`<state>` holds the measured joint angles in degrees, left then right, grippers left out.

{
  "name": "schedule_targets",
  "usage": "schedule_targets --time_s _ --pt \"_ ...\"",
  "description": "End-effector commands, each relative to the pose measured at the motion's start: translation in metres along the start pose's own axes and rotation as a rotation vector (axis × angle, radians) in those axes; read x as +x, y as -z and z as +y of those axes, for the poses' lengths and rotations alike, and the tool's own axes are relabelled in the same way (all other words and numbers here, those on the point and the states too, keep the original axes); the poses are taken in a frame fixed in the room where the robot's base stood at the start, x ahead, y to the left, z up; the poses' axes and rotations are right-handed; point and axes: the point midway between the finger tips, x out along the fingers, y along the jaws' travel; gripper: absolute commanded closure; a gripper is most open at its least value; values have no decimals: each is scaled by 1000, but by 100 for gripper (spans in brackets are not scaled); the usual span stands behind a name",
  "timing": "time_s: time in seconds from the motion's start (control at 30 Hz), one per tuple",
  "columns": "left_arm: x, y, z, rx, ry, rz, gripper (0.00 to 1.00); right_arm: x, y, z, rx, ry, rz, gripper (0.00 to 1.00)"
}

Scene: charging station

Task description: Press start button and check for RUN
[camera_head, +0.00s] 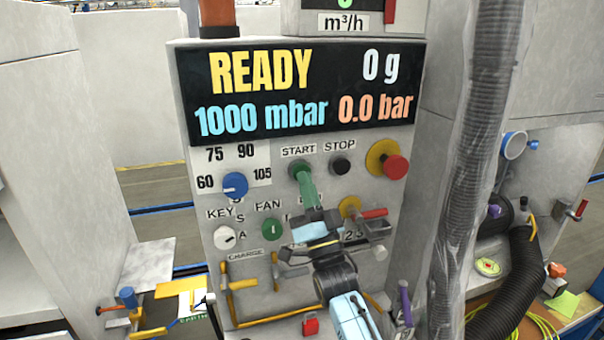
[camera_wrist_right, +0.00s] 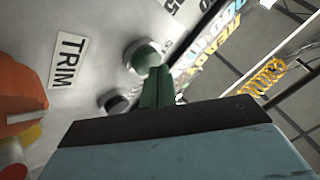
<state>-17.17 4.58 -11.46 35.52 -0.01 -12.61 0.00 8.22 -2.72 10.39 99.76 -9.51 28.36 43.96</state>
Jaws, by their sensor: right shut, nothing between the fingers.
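The control panel's display (camera_head: 300,92) reads READY, 0 g, 1000 mbar and 0.0 bar. The green START button (camera_head: 298,168) sits below it, left of the black STOP button (camera_head: 340,165). My right gripper (camera_head: 305,183) is shut and empty, its greenish fingers pointing up at the START button and covering its lower part. In the right wrist view, the shut fingers (camera_wrist_right: 158,75) overlap the edge of the green button (camera_wrist_right: 141,55); I cannot tell whether they touch it. The STOP button (camera_wrist_right: 115,102) is beside them. My left gripper is out of view.
A red emergency-stop knob (camera_head: 396,167) is right of STOP. A blue dial (camera_head: 235,185), white key switch (camera_head: 225,238) and green FAN knob (camera_head: 271,229) are to the left. A grey corrugated hose (camera_head: 480,170) hangs at the right. Yellow handles (camera_head: 228,290) are below.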

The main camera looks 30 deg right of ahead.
Motion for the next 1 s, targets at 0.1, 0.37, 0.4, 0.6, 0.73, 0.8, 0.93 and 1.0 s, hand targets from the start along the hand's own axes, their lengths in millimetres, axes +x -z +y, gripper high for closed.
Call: schedule_targets --time_s 0.1,0.37,0.4,0.6,0.73,0.8,0.93,1.0 --pt "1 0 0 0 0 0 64 1 -1 1 0 0 0 100" --pt "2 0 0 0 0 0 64 4 -2 2 0 1 0 100" --pt "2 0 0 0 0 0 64 4 -3 2 0 1 0 100" --pt "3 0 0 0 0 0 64 6 -4 4 0 1 1 100" --pt "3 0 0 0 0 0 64 6 -4 4 0 1 0 100" --pt "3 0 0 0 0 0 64 6 -4 4 0 1 0 100" --pt "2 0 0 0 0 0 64 5 -3 3 0 0 0 100" --pt "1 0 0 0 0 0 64 4 -2 2 0 0 -1 100"
